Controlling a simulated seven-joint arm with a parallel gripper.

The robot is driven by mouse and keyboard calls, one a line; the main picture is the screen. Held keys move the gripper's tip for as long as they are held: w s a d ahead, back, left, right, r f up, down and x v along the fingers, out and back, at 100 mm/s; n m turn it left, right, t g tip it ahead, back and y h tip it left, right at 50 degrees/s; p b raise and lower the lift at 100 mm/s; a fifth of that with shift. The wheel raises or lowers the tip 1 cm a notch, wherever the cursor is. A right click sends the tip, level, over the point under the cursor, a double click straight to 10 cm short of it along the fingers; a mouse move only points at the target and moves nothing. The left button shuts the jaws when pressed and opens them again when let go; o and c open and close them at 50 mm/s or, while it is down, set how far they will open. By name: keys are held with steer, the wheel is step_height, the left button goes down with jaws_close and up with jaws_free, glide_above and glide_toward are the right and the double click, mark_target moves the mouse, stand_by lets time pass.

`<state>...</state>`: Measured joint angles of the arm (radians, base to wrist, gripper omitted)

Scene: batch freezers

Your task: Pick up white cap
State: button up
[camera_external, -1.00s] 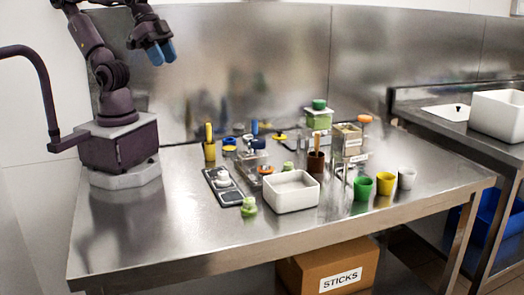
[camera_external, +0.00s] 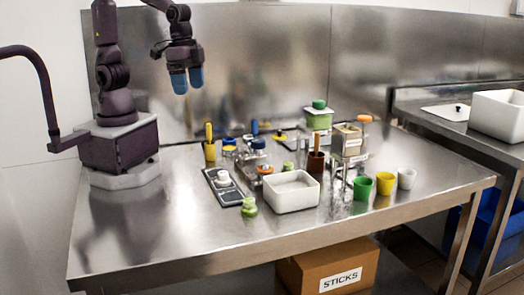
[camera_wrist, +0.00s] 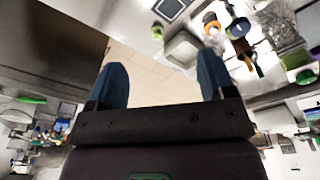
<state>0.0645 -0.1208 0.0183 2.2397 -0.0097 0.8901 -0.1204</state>
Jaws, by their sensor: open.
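A small white round piece (camera_external: 222,178), which looks like the white cap, sits on a dark flat scale-like tray (camera_external: 231,197) on the steel table, left of the white bin. It is too small to tell its exact shape. My gripper (camera_external: 187,80) is open and empty, with its blue fingers pointing down. It hangs high above the table's back left part, well apart from the white piece. In the wrist view my open gripper (camera_wrist: 160,78) has nothing between its fingers; I cannot make out the white cap there.
A white bin (camera_external: 291,204) stands in front. Green (camera_external: 363,189), yellow (camera_external: 385,184) and white (camera_external: 407,179) cups stand to its right. A brown cup (camera_external: 315,162) with a stick and clear containers crowd the middle. The table's left front (camera_external: 150,225) is bare.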

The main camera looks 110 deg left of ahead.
steer(key=w+d+f+n+g, duration=0.3)
steer(key=w+f+n, duration=0.4)
steer(key=w+f, duration=0.75)
steer(key=n+t, duration=0.1)
steer(key=n, duration=0.4)
glide_above(249, 200)
steer(key=f, duration=0.1)
steer(key=shift+n, duration=0.3)
step_height(249, 200, down, 13)
steer(key=shift+a+r, duration=0.1)
steer(key=c, duration=1)
